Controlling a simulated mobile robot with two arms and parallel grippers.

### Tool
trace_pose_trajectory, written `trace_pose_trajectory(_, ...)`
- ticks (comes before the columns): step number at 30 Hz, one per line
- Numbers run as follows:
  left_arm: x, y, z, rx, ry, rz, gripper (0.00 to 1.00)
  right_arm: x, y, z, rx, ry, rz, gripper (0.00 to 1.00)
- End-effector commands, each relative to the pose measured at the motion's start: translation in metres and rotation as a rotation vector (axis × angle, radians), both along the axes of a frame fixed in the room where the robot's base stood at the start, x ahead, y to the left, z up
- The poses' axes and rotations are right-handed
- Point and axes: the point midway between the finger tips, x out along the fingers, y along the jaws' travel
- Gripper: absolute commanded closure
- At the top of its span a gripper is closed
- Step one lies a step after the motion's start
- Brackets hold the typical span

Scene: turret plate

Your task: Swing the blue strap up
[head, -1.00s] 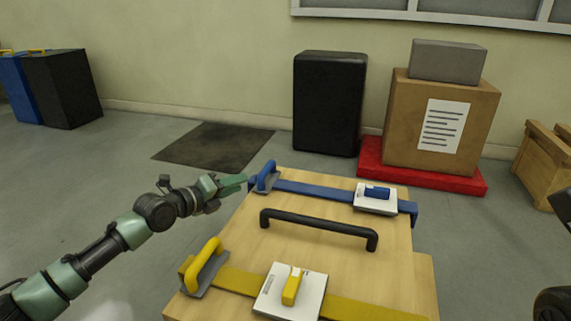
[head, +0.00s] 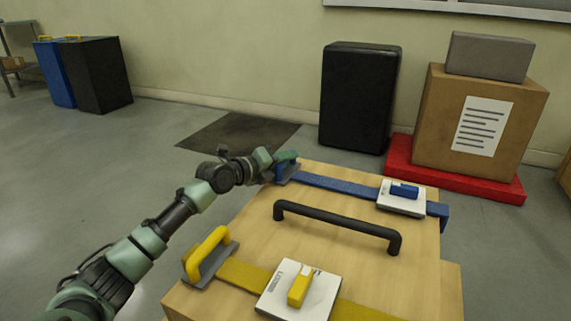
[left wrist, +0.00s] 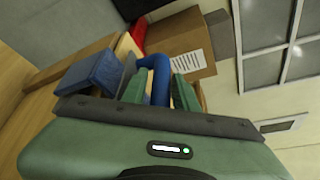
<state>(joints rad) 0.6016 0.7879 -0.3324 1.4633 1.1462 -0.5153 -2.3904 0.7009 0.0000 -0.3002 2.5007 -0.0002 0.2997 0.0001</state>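The blue strap (head: 335,184) lies flat across the far part of the wooden box top (head: 245,224). It passes under a white plate with a blue latch (head: 404,190) and hangs over the right edge. At its left end is an upright blue handle (left wrist: 161,76) on a grey base. My left gripper (head: 290,159) is at this handle and mostly covers it in the head view. My right gripper is out of view.
A black bar handle (head: 336,227) stands mid-top. Nearer me lies a yellow strap (head: 245,275) with a yellow handle (head: 207,253) and a white latch plate (head: 318,290). A black cabinet (head: 357,98) and a carton (head: 475,122) on a red base stand behind.

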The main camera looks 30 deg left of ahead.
Motion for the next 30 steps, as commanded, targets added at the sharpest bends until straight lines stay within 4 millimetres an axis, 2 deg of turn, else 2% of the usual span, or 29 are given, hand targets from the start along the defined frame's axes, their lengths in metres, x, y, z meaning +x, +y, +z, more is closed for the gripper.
trace_pose_trajectory(5,0.0,0.0,0.0001,0.0,0.001,0.001,0.71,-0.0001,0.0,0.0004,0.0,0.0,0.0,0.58)
trace_pose_trajectory(9,-0.0001,0.0,0.0,0.0,0.001,0.001,1.0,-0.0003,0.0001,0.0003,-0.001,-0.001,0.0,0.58)
trace_pose_trajectory(30,-0.0002,0.0002,-0.0003,-0.001,0.001,0.001,1.0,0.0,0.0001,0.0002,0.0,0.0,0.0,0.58)
